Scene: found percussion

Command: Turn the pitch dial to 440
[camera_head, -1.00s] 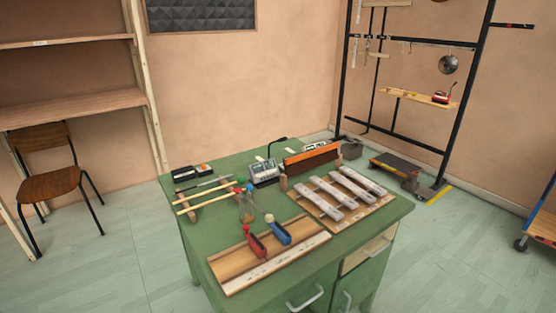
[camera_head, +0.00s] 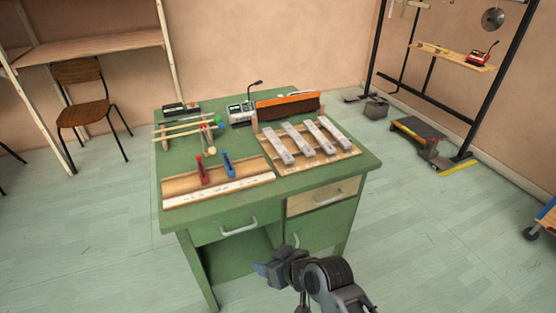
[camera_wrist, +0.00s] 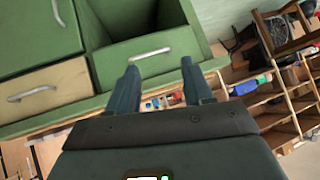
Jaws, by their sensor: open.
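A small grey-white device (camera_head: 240,112) with a thin black stalk stands at the back of the green table (camera_head: 215,222); it may carry the pitch dial, but it is too small to make out. A red device (camera_head: 478,58) with a similar stalk sits on the wooden shelf of the black rack; no dial is readable on it. My gripper (camera_head: 268,268) is in front of the table, low and well apart from both devices. In the wrist view its two fingers (camera_wrist: 159,75) are spread and empty, with green table drawers beyond them.
The table holds grey metal bars on a board (camera_head: 305,140), a wooden tray (camera_head: 235,181) with red and blue handled pieces, sticks (camera_head: 185,133) and an orange-topped block (camera_head: 288,104). A chair (camera_head: 84,95) stands left. A low dark-topped stand (camera_head: 416,132) is right. Floor between is clear.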

